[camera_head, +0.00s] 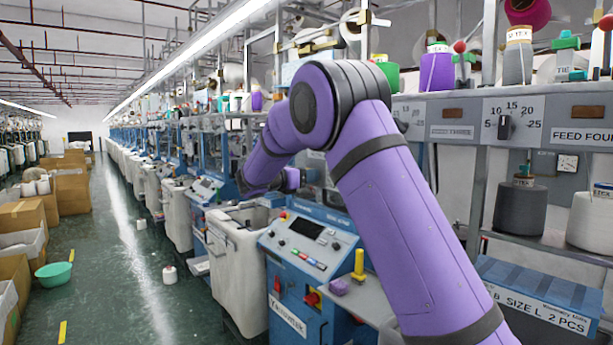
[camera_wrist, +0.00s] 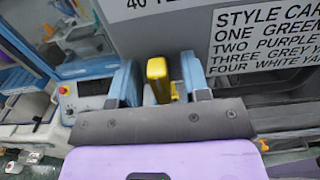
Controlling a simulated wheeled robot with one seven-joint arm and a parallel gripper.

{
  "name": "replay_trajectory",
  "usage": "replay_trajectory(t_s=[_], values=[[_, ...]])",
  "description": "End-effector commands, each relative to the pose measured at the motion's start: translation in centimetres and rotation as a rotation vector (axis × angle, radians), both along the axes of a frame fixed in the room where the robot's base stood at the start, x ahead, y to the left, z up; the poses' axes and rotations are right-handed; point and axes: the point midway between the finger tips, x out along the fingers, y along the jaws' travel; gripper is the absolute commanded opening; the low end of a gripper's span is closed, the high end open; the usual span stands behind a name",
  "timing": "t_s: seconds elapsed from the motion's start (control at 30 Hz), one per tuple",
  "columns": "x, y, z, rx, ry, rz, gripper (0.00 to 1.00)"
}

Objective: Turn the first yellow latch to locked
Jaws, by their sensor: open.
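A yellow latch (camera_wrist: 157,72) stands out in front of a grey panel in the wrist view, its handle roughly upright in the picture. My gripper (camera_wrist: 160,82) is open, with one blue finger on each side of the latch. The latch's base is hidden behind the gripper's dark front edge. In the head view my purple arm reaches over toward the machine row; the fingers and this latch cannot be made out there.
A blue control console (camera_head: 308,245) with buttons stands below my arm, with a yellow upright piece (camera_head: 358,264) beside it. A white bin (camera_head: 238,245) stands left of it. A style card (camera_wrist: 262,38) hangs right of the latch. The green aisle floor (camera_head: 120,260) is mostly clear.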

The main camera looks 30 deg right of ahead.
Motion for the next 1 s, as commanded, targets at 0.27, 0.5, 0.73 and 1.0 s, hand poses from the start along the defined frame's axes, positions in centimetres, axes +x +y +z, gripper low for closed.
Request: replay_trajectory(t_s=[0.27, 0.5, 0.73, 1.0], values=[[-0.01, 0.03, -0.01, 0.0, 0.0, 0.0, 0.0], [-0.01, 0.04, -0.02, 0.002, -0.013, 0.0, 0.0], [-0.04, 0.06, -0.02, 0.02, -0.098, 0.001, 0.0], [-0.13, 0.11, -0.07, 0.063, -0.311, 0.001, 0.0]])
